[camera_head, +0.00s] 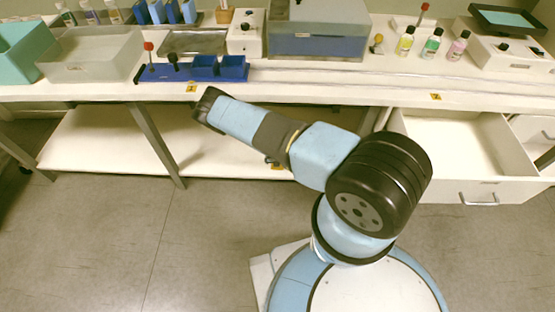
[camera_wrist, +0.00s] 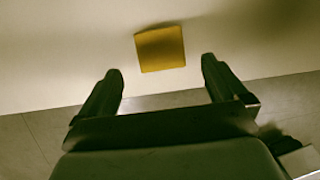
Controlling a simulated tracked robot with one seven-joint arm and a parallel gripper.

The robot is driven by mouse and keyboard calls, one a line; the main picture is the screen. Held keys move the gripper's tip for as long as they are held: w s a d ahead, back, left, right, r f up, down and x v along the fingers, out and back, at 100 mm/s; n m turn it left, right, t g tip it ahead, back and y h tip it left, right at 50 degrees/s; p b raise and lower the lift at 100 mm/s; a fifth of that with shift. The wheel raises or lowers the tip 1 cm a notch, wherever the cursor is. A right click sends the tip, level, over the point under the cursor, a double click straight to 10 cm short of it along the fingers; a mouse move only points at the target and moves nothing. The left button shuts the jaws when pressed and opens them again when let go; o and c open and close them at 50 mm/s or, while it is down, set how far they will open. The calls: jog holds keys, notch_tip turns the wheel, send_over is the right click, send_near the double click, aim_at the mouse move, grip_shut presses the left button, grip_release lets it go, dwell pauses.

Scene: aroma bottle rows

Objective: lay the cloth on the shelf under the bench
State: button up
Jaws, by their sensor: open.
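My gripper (camera_wrist: 161,68) is open, its two dark fingers apart with nothing between them in the wrist view. Beyond the fingertips a plain yellow square (camera_wrist: 160,49) lies flat on a pale surface. I cannot tell whether it is a cloth or a label. The shelf under the bench (camera_head: 105,140) is pale and looks bare at the left in the head view. My arm covers part of it, and the gripper cannot be made out there.
The bench top (camera_head: 330,88) holds a teal bin (camera_head: 22,55), a clear tub (camera_head: 90,55), a blue rack (camera_head: 205,70) and several small bottles at the right. An open drawer (camera_head: 475,190) juts out at the right. A bench leg (camera_head: 157,145) stands left of my arm. The floor at left is clear.

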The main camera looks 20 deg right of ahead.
jog(key=v, duration=0.6)
jog(key=shift+r, duration=0.15)
jog(key=shift+s, duration=0.1)
